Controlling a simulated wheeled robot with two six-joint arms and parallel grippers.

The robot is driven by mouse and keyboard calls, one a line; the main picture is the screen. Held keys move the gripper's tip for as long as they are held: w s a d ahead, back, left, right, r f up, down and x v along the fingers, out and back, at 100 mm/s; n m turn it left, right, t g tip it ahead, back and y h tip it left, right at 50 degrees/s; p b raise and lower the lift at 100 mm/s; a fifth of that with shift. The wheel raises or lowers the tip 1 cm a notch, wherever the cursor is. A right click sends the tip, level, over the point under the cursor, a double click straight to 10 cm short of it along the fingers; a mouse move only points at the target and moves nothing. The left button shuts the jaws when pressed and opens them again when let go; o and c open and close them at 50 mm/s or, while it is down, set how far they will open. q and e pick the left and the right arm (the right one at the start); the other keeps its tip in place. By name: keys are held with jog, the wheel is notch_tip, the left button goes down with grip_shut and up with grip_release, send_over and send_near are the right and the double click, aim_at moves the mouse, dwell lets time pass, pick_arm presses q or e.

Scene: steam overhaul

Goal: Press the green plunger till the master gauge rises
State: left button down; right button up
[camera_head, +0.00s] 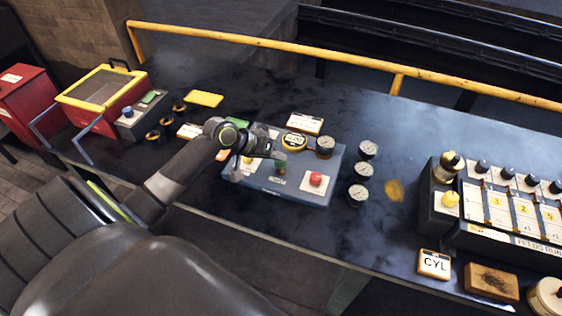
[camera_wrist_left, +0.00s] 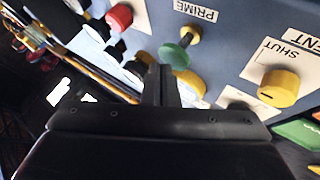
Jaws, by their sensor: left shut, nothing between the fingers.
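The green plunger (camera_wrist_left: 174,54) stands on the blue-grey panel box (camera_head: 300,193), beside a label reading PRIME (camera_wrist_left: 196,10). In the head view the plunger (camera_head: 281,171) is small, just beyond my gripper. My left gripper (camera_head: 274,160) is shut and empty over the box. In the wrist view its fingertips (camera_wrist_left: 160,72) are close to the plunger's green head; I cannot tell whether they touch. A yellow-rimmed gauge (camera_head: 294,141) sits at the back of the box, its needle too small to read. My right gripper is not in view.
A red knob (camera_head: 316,179) stands to the plunger's right. A yellow knob (camera_wrist_left: 278,88) by the SHUT label is on its other side. Several dark round gauges (camera_head: 358,194) stand right of the box.

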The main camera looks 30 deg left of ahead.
aim_at(277, 163)
pick_arm(q)
jog(key=shift+s+f+b, duration=0.15)
jog(key=shift+f+b, duration=0.4)
jog(key=shift+f, duration=0.8)
dwell(0.7)
jog(key=shift+r, duration=0.1)
jog(key=shift+r+p, duration=1.7)
jog(key=shift+p, duration=0.25)
notch_tip(277, 163, up, 5)
jog(key=p, duration=0.5)
jog(key=shift+r, duration=0.1)
